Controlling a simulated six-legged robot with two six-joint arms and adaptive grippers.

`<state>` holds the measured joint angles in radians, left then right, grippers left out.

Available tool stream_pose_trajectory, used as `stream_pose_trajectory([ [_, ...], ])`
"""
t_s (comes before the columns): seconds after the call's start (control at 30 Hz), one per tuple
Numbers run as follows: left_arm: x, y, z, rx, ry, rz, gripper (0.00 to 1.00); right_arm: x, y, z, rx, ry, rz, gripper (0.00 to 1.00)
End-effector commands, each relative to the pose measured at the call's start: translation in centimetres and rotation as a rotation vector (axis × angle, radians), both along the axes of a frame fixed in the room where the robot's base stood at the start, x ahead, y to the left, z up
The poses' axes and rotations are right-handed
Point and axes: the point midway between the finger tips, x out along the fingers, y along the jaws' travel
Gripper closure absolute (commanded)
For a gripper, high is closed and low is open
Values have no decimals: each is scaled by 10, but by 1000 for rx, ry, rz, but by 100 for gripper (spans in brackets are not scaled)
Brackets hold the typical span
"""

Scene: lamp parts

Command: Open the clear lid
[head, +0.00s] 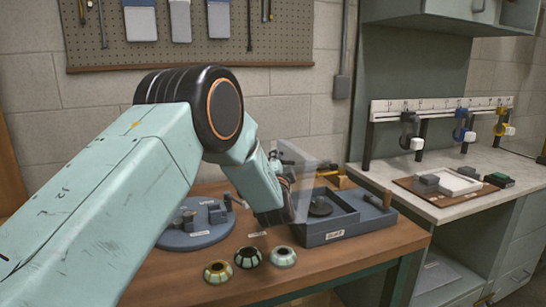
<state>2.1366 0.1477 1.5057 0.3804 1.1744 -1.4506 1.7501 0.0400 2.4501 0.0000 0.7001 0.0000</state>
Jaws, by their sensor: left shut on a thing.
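The clear lid (308,188) is a see-through panel at the left side of a blue-grey box (335,232) on the wooden table. It stands raised at a steep tilt, and the box's open interior shows to its right. My left gripper (288,168) is at the lid's upper left part, shut on it. My own wrist hides part of the gripper and the lid's left edge. A dark round part (320,208) sits inside the box. My right gripper is not in view.
A round blue-grey tray (190,238) with small grey parts stands left of the box, partly behind my arm. Several small round caps (249,257) sit at the table's front. A counter (450,205) at right holds a brown board (420,194) and, above it, a rack (440,108).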

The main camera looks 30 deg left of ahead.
Motion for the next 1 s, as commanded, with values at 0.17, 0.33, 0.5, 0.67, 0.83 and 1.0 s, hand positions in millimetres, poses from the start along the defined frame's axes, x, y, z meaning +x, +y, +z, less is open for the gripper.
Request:
stream_pose_trajectory([
  [0.17,0,-1,-2,1,1,-3,100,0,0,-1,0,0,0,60],
  [0.33,0,-1,-1,0,1,-3,79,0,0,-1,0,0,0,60],
  [0.5,0,0,-1,-1,0,-1,79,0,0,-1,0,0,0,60],
  [0.67,-2,-1,-1,-1,0,-1,79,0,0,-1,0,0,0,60],
  [0.83,-17,-10,-4,-2,2,-1,79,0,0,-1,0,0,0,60],
  [1.0,-42,-24,-9,0,3,-3,79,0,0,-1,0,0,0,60],
])
